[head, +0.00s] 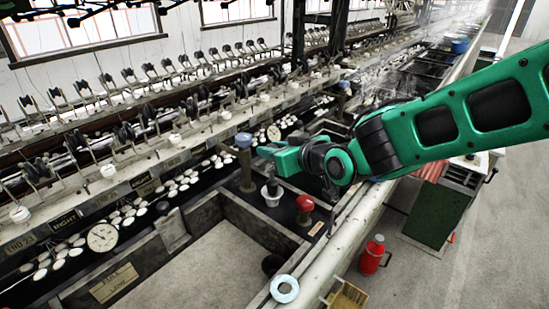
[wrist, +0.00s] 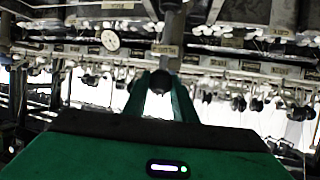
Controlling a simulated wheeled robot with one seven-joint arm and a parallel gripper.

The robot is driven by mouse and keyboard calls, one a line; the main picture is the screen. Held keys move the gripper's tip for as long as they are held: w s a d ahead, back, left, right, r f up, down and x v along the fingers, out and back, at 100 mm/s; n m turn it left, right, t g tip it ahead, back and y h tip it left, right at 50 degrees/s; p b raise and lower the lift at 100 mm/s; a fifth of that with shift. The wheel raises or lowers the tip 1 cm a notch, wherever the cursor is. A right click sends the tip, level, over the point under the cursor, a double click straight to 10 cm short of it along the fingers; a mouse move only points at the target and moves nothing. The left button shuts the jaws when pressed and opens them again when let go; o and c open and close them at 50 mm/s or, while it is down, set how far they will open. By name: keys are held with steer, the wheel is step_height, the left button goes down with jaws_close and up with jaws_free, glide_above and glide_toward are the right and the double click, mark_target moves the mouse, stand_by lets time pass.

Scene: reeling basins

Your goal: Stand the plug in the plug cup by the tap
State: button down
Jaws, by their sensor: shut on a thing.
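My gripper (head: 280,160) is green and reaches in from the right over the dark ledge beside the basin. In the wrist view its fingers (wrist: 160,90) are shut on a dark, rounded plug (wrist: 160,82). In the head view the plug (head: 271,180) shows as a small grey shape below the fingertips. The white plug cup (head: 272,197) stands on the ledge directly under it. I cannot tell whether the plug's lower end is inside the cup or just above it. A tap post with a blue-grey top (head: 243,140) stands left of the gripper.
A red knob (head: 305,203) stands on the ledge close to the right of the cup. The basin (head: 210,260) opens in front, with a pale ring (head: 285,289) on its edge. A dial (head: 102,237) and rows of pale cocoons lie to the left.

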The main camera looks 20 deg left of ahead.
step_height(320, 180, down, 2)
steer(key=shift+f, duration=0.2)
steer(key=c, duration=1.5)
jaws_free()
steer(key=shift+o, duration=0.2)
steer(key=shift+s, duration=0.1)
steer(key=v, duration=1.2)
